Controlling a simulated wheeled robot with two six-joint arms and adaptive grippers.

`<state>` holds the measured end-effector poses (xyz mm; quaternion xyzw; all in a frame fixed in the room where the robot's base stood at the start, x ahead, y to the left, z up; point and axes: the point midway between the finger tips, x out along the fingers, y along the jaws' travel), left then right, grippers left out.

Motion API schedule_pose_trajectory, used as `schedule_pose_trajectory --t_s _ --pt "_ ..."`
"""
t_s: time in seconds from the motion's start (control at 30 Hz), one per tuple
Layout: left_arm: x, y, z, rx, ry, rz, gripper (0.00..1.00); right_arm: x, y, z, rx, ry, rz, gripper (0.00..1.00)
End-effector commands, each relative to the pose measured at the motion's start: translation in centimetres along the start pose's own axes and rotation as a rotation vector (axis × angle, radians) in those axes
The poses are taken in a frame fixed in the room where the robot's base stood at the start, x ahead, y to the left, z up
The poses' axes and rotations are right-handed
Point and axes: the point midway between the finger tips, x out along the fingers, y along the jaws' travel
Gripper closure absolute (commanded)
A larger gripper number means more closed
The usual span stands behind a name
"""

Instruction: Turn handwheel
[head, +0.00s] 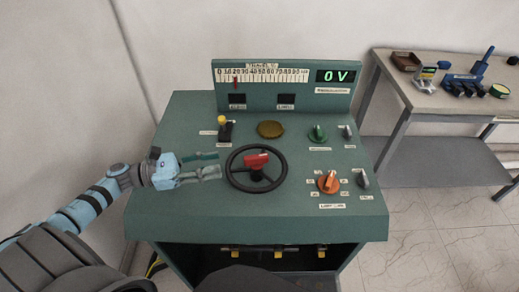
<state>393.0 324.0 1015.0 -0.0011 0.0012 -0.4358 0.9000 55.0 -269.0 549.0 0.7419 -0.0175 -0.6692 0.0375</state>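The black handwheel (255,189) lies on the sloped top of the green control console (160,205), about in its middle. A red piece (257,160) sits over the wheel's hub, and dark spokes show below it. My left gripper (217,164) comes in from the left, with its two fingers apart and pointing at the wheel's left rim. It is open with nothing between the fingers. The fingertips are close to the rim; I cannot tell whether they touch it. My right gripper is not in view.
The console's back panel has a scale with a red pointer (236,84) and a green display (336,76) reading 0 V. A yellow-topped lever (223,128), a green knob (318,134) and an orange knob (328,182) surround the wheel. A workbench (420,105) with tools stands right.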

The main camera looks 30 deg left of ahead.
Motion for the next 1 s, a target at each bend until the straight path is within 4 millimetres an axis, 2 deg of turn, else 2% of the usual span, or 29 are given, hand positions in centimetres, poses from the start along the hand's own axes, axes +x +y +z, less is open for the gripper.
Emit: schedule_pose_trajectory --t_s 0.17,0.3,0.5,0.67,0.9,1.0 --pt "4.3 0.0 0.4 0.003 -0.008 0.001 0.65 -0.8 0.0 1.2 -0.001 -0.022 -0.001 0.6" --pt "7.7 0.0 0.5 0.002 -0.008 0.002 0.65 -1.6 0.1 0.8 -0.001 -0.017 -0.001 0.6" --pt "11.0 0.1 0.4 0.001 -0.004 0.003 0.65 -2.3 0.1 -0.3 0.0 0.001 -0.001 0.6" --pt "12.1 0.0 0.2 0.0 -0.002 0.003 0.65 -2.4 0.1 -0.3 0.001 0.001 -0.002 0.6" --pt "12.2 0.0 0.1 0.001 -0.001 0.003 0.65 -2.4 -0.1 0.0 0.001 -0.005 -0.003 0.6" --pt "12.2 0.0 0.1 0.001 -0.001 0.003 0.79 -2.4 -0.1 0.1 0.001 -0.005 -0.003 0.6"
